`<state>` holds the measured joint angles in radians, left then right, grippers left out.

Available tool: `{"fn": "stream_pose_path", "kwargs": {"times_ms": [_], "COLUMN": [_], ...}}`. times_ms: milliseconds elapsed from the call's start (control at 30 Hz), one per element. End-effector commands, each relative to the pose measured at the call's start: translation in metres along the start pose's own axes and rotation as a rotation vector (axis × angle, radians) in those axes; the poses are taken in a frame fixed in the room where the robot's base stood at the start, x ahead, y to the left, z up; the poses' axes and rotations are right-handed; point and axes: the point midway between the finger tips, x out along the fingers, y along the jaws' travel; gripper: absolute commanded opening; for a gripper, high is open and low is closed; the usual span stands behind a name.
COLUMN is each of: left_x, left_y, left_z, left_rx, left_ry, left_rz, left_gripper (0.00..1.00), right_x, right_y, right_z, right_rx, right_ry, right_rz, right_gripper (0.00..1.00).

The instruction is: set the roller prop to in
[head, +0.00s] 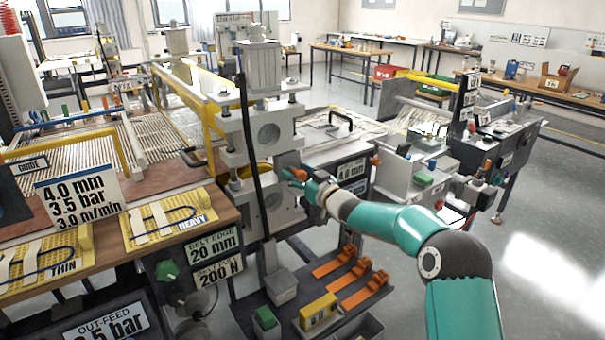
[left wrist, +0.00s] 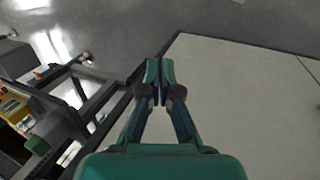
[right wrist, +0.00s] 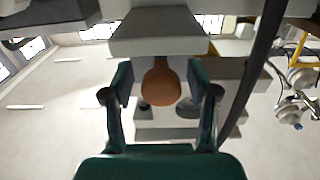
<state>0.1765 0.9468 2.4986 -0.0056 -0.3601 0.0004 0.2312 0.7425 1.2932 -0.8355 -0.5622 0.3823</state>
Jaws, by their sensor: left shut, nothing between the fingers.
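An orange-brown rounded knob (right wrist: 161,84), likely the roller prop's handle, hangs below a grey block in the right wrist view. My right gripper (right wrist: 162,78) is open, with a finger on each side of the knob and a visible gap to both. My left gripper (left wrist: 160,75) is shut and empty over a pale surface in the left wrist view, and is outside the head view.
A black hose (head: 247,150) runs down the roller stand close to my right gripper. A shelf below holds orange clamps (head: 335,262) and a yellow block (head: 318,311). The guide table (head: 60,255) stands at left. Open floor (head: 540,230) lies at right.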

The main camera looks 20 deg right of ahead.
Motion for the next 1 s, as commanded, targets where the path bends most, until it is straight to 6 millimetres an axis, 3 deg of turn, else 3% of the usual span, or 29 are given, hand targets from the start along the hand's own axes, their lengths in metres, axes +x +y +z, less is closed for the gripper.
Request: {"fn": "stream_pose_path", "kwargs": {"times_ms": [367,1000], "left_x": [-0.001,0.0], "left_y": [0.0,0.0], "left_z": [0.0,0.0], "left_rx": [0.0,0.0], "left_ry": [0.0,0.0], "left_rz": [0.0,0.0], "left_gripper": [0.0,0.0], "right_x": [-0.011,-0.112], "right_y": [0.0,0.002], "right_z": [0.001,0.001], "right_rx": [-0.001,0.0], "right_ry": [-0.004,-0.001], "right_rz": [-0.001,0.002], "right_gripper": [0.59,0.59]}}
